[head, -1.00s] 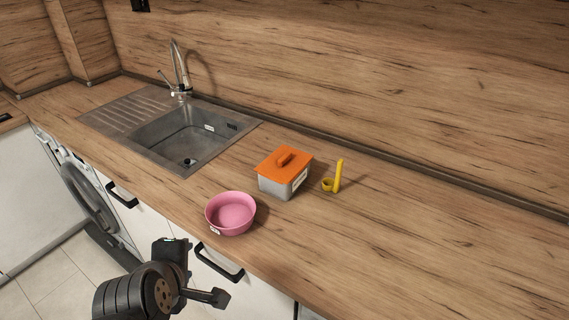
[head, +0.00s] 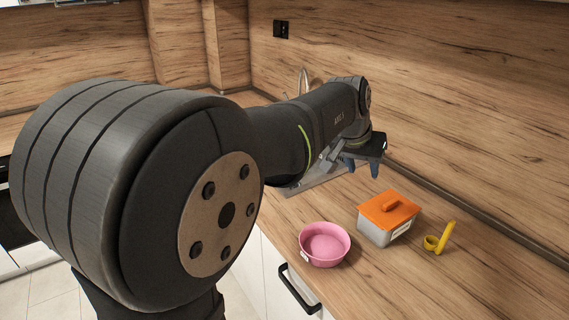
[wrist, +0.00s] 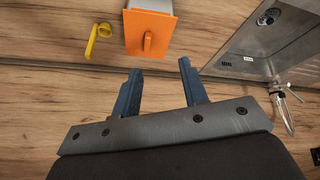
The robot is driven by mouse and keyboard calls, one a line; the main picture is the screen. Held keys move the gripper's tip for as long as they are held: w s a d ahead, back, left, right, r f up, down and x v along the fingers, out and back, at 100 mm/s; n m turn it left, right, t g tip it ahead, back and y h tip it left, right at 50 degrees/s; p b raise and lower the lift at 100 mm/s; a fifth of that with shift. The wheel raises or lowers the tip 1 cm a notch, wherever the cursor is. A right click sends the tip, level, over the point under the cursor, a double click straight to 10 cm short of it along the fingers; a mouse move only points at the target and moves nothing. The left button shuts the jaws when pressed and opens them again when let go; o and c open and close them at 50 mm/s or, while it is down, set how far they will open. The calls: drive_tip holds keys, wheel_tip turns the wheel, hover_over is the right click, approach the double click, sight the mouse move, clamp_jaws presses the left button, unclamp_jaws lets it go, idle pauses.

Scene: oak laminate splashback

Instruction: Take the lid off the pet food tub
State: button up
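The pet food tub (head: 374,233) is a grey box standing on the counter, with an orange lid (head: 389,208) on top. The lid has a raised orange handle (head: 390,205) in its middle. In the wrist view the lid (wrist: 150,20) and its handle (wrist: 147,42) are at the top, beyond the fingertips, and the tub's far end is cut off. My gripper (head: 362,168) is above the counter, behind and left of the tub in the head view. Its two blue fingers are apart with nothing between them in the wrist view (wrist: 160,70).
A pink bowl (head: 325,246) stands left of the tub near the counter's front edge. The counter to the right is clear.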

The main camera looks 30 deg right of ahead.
drive_tip(key=d+m, duration=0.5)
drive_tip(key=d, duration=0.2)
drive_tip(key=y, duration=0.1)
hover_over(388, 203)
drive_tip(key=a, duration=0.2)
drive_tip(key=shift+g, duration=0.4)
wheel_tip(388, 203, down, 11)
drive_tip(key=shift+r, duration=0.1)
drive_tip(key=shift+a+x, duration=0.15)
drive_tip(key=shift+x, duration=1.2)
drive_tip(key=shift+a+x, duration=0.15)
drive_tip(key=shift+x, duration=1.15)
drive_tip(key=shift+s, duration=0.1)
drive_tip(key=shift+c, duration=0.2)
clamp_jaws()
